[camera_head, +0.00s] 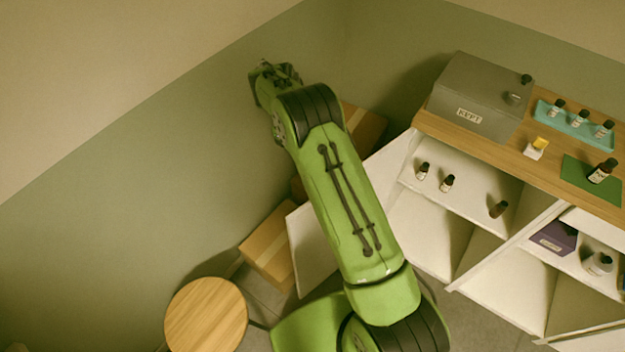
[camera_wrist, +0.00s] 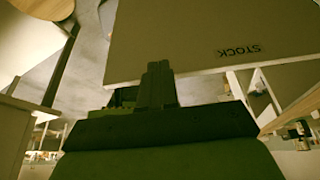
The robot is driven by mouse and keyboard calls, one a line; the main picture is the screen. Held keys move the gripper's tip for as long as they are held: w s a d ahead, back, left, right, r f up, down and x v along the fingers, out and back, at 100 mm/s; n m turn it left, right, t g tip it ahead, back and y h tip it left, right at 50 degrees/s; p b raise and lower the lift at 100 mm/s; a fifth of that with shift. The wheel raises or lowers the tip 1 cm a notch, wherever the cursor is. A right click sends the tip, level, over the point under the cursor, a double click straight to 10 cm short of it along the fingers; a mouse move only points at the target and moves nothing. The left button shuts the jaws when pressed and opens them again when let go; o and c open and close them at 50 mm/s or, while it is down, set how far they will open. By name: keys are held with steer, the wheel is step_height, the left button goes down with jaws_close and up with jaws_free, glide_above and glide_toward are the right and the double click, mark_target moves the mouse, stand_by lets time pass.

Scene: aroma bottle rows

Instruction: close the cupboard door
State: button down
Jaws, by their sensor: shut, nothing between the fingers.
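The cupboard (camera_head: 520,270) stands at the right of the head view with its shelves exposed. Its white door (camera_head: 312,255) is swung out to the left, partly hidden behind my arm. In the wrist view a pale door panel (camera_wrist: 190,40) with a STOCK label fills the top middle. My gripper (camera_wrist: 158,72) is shut and empty, its fingers overlapping the panel's lower edge in that view. I cannot tell whether they touch it. In the head view the wrist end of my arm is by the green wall, beyond the door; the fingertips are not clear there.
A round wooden stool (camera_head: 206,315) and cardboard boxes (camera_head: 268,245) stand left of the door by the wall. The cupboard top holds a grey box (camera_head: 480,95), a teal tray (camera_head: 574,126) with bottles, and a green mat (camera_head: 590,180). Small bottles stand on the shelves.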

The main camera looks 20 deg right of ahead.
steer(key=s+d+f, duration=0.2)
steer(key=s+f, duration=0.1)
steer(key=s, duration=0.2)
steer(key=shift+f, duration=0.35)
steer(key=shift+s, duration=0.1)
